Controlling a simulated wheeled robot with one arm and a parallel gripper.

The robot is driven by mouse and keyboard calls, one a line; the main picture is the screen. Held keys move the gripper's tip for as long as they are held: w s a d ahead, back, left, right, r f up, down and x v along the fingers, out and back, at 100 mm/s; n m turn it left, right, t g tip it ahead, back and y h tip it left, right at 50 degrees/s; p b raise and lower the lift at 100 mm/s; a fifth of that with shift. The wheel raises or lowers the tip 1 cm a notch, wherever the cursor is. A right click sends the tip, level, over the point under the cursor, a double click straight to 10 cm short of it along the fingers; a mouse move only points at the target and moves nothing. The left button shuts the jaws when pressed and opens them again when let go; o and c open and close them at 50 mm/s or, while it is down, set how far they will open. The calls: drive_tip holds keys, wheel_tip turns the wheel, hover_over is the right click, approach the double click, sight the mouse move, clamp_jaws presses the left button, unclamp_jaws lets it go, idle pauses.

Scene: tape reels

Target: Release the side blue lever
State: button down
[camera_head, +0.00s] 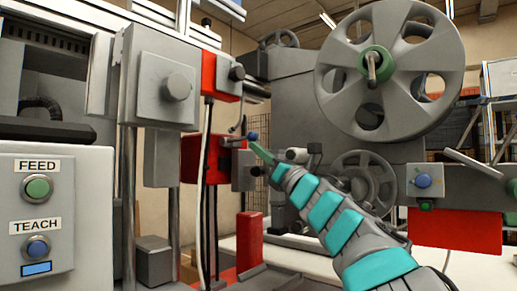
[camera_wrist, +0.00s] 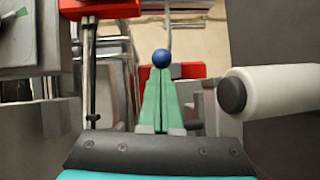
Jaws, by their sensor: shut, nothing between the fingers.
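The side blue lever shows as a round blue knob (camera_head: 253,136) near the red and grey head of the machine. In the wrist view the blue knob (camera_wrist: 162,58) sits right at the tips of my fingers. My gripper (camera_head: 252,144) comes in from the lower right with its green fingers pointing up and left, just below the knob. In the wrist view my gripper (camera_wrist: 161,70) has its two green fingers together, with nothing between them. I cannot tell whether the fingertips touch the knob. Most of the lever's shaft is hidden.
A large grey reel (camera_head: 420,100) stands at the upper right. A white roller with a dark end cap (camera_wrist: 232,95) is close on the right of my fingers. A red block (camera_head: 250,240) stands below. A control box with FEED and TEACH buttons (camera_head: 90,190) is at left.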

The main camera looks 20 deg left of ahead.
drive_tip(key=shift+d+r+g+h+p, duration=0.2)
drive_tip(key=shift+r+g+h+p, duration=0.5)
drive_tip(key=shift+r+p, duration=0.95)
drive_tip(key=shift+a+r+t+p, duration=0.15)
drive_tip(key=shift+r+p, duration=0.2)
drive_tip(key=shift+r, duration=0.2)
drive_tip(key=shift+a+r+t+p, duration=0.15)
drive_tip(key=shift+r+p, duration=0.15)
drive_tip(key=shift+r, duration=0.2)
drive_tip(key=shift+d, duration=0.1)
